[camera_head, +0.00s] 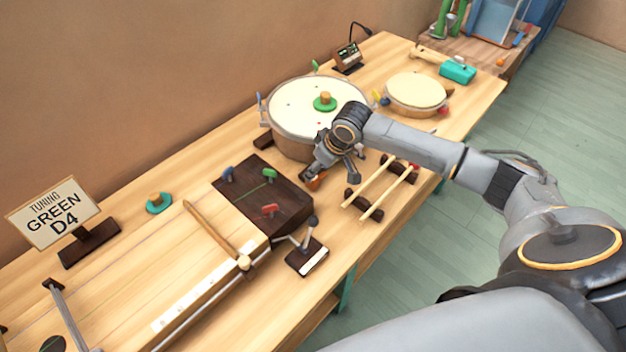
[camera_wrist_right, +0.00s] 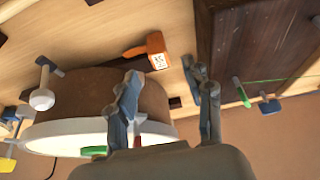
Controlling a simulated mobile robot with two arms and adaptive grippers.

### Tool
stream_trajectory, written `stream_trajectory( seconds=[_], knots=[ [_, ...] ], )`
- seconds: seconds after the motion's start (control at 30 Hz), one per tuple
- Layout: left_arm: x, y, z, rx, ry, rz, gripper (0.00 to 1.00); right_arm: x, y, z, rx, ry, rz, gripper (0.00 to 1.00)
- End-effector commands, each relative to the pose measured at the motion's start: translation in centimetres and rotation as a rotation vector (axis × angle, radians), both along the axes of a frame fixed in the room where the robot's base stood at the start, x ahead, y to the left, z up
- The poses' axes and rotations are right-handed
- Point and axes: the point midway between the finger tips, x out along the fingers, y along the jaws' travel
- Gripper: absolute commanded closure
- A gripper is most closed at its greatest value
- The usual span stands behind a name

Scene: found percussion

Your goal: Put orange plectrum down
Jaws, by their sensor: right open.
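The orange plectrum (camera_head: 316,182) is a small orange piece on the wooden table, between the large drum and the dark block. In the right wrist view the orange plectrum (camera_wrist_right: 150,50) shows a white label with dark marks and lies on the table just beyond the fingertips. My right gripper (camera_head: 335,173) is low over the table beside it; in the wrist view its two fingers (camera_wrist_right: 162,75) are spread apart with nothing held between them. The gripper partly hides the plectrum in the head view. My left gripper is not in view.
The large drum (camera_head: 290,124) with a green-based knob stands behind the gripper. A dark block (camera_head: 290,207) with coloured pegs lies left. Two sticks on dark rests (camera_head: 373,198) lie right. A small dark stand (camera_head: 306,258) is in front. A smaller drum (camera_head: 416,90) is farther back.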

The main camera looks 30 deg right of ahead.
Motion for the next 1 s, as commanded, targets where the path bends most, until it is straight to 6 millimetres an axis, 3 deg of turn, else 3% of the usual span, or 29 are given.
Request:
stream_trajectory(
  seconds=[0.17, 0.5, 0.8, 0.87, 1.0],
  knots=[
    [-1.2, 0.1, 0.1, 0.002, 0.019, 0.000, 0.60, 0.4, 0.2, -1.0, -0.001, 0.000, 0.000, 0.49],
    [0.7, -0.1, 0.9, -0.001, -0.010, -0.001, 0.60, 2.0, 0.7, -4.9, -0.001, -0.001, 0.001, 0.49],
    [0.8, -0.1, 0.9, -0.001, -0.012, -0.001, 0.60, 2.2, 0.7, -5.5, -0.002, -0.003, 0.001, 0.49],
    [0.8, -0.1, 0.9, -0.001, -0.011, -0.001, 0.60, 2.2, 0.7, -5.5, -0.002, -0.003, 0.001, 0.57],
    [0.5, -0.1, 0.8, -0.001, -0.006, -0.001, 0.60, 2.2, 0.7, -5.5, -0.002, -0.003, 0.001, 0.86]
  ],
)
